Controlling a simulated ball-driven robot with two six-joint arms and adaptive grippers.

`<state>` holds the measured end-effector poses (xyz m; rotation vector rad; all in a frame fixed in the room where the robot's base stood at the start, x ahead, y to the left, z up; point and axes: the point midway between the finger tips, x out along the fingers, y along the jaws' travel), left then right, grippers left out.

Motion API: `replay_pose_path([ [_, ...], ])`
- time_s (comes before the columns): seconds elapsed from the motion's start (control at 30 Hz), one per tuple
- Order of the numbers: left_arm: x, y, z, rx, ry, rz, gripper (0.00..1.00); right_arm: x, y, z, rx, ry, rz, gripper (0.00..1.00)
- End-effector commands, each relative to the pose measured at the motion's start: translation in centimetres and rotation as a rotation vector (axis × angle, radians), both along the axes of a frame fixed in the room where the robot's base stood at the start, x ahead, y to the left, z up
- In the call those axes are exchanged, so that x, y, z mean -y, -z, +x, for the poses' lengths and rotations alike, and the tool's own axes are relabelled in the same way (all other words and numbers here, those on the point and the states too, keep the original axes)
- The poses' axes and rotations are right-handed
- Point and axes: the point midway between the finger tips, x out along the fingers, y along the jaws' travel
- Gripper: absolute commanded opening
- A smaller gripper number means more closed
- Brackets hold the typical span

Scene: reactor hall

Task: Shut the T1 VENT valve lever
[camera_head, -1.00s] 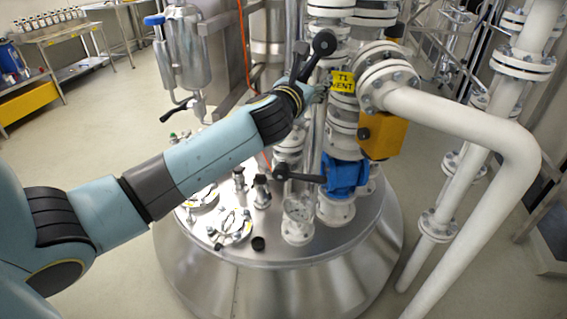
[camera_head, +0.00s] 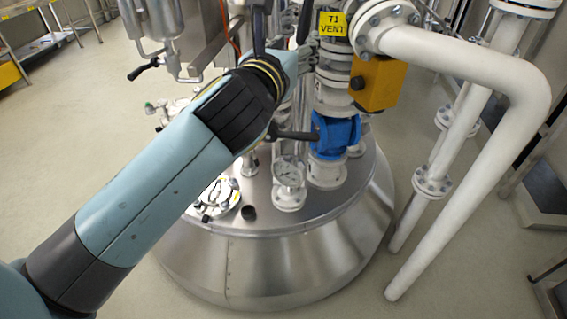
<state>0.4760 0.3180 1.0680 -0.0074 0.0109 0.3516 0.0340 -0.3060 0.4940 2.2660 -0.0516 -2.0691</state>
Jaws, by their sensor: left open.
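The yellow T1 VENT sign (camera_head: 332,23) is at the top middle, on the white pipework. Below it is a blue valve body (camera_head: 335,137) with a dark lever (camera_head: 298,135) pointing left, roughly level. The lever's outer end is hidden behind my left wrist. I cannot tell for certain that this lever is the one the sign names. My left gripper (camera_head: 282,22) is near the top edge, left of the sign and above the blue valve. It is open, partly cut off and hard to separate from dark parts behind it. My right gripper is out of view.
A yellow box (camera_head: 377,84) sits right of the pipe, above the blue valve. A thick white pipe (camera_head: 460,55) bends down at the right. Open floor lies at left and right.

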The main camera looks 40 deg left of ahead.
Motion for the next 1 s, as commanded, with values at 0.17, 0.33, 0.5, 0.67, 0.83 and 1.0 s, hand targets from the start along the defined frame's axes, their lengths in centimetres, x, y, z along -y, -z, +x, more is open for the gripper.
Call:
replay_pose_path([
  [0.17, 0.0, 4.4, 0.1, -0.04, 0.004, -0.02, 0.45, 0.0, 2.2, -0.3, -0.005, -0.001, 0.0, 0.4],
  [0.33, 0.0, 7.8, 0.1, -0.071, 0.009, -0.052, 0.45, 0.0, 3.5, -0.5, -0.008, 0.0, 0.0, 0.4],
  [0.5, 0.0, 11.2, 0.0, -0.103, 0.011, -0.092, 0.45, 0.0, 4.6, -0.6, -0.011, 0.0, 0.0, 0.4],
  [0.67, 0.0, 14.4, -0.2, -0.133, 0.011, -0.136, 0.45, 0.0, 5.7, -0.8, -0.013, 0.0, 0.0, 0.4],
  [0.83, 0.0, 17.8, -0.5, -0.164, 0.009, -0.182, 0.45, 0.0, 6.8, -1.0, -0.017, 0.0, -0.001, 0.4],
  [1.0, 0.0, 21.1, -0.9, -0.195, 0.004, -0.239, 0.45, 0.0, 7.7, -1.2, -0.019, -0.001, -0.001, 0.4],
])
